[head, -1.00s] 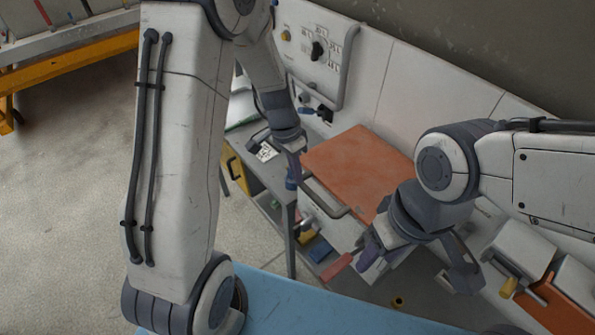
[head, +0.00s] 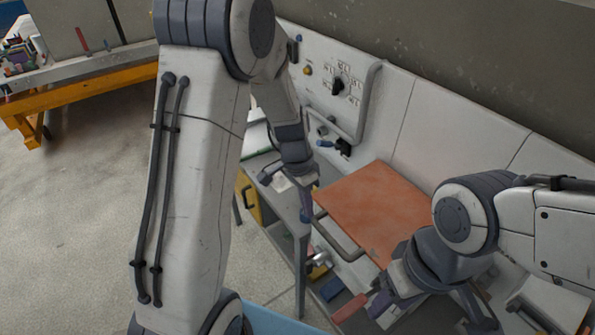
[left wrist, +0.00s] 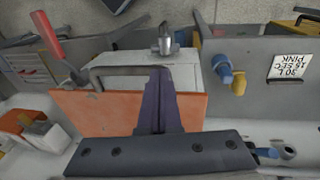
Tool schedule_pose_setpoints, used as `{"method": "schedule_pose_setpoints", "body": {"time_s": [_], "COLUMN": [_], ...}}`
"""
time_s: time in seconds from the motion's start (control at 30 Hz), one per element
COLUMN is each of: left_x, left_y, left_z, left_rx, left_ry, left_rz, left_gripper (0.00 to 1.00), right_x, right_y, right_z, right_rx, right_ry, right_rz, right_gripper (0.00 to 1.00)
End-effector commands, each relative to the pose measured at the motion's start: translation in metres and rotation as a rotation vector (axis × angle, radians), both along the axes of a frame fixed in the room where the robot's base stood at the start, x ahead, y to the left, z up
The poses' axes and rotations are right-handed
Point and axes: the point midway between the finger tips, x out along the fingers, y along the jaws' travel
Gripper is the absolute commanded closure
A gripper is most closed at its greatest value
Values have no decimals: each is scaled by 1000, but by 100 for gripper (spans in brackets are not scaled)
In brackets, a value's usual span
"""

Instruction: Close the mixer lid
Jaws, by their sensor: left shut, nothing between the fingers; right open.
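The mixer lid is an orange-red panel (head: 372,205) with a grey bar handle (head: 338,238) along its front edge. It lies over a white box-like body, seen in the left wrist view (left wrist: 195,80). I cannot tell whether a gap is left under it. My left gripper (head: 306,206) is shut and empty at the lid's left front corner. In the left wrist view its dark fingers (left wrist: 158,105) cover part of the lid (left wrist: 85,112) and reach towards the handle (left wrist: 105,73); contact is unclear. My right gripper (head: 430,308) is open at the lid's front right, partly cut off below.
A white panel with a dial (head: 338,87) and a grey rail stands behind the lid. A grey bench with a yellow part (head: 248,197) is to the left. A red handle (head: 349,308) is near my right gripper. A paper tag (left wrist: 291,67) hangs in the left wrist view.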

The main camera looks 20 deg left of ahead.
Motion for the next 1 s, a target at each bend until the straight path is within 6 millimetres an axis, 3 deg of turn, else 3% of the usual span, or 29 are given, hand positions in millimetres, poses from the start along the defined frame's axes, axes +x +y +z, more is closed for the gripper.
{"method": "schedule_pose_setpoints", "body": {"time_s": [0.03,0.1,0.4,0.73,0.87,1.0], "left_x": [2,2,0,-3,-19,-67], "left_y": [1,6,22,25,-1,-55], "left_z": [23,30,90,109,102,86], "left_rx": [0,0,0,1,15,52], "left_ry": [-9,-16,-15,-8,-5,-6], "left_rz": [-2,-1,1,-2,-14,-32], "left_gripper": [100,100,100,100,100,100], "right_x": [0,0,0,0,0,0], "right_y": [0,0,0,0,0,0], "right_z": [17,-3,-16,-19,-28,-47], "right_rx": [1,1,0,1,1,0], "right_ry": [-1,-1,0,0,0,0], "right_rz": [1,1,-3,-4,-4,-4], "right_gripper": [50,50,50,50,50,50]}}
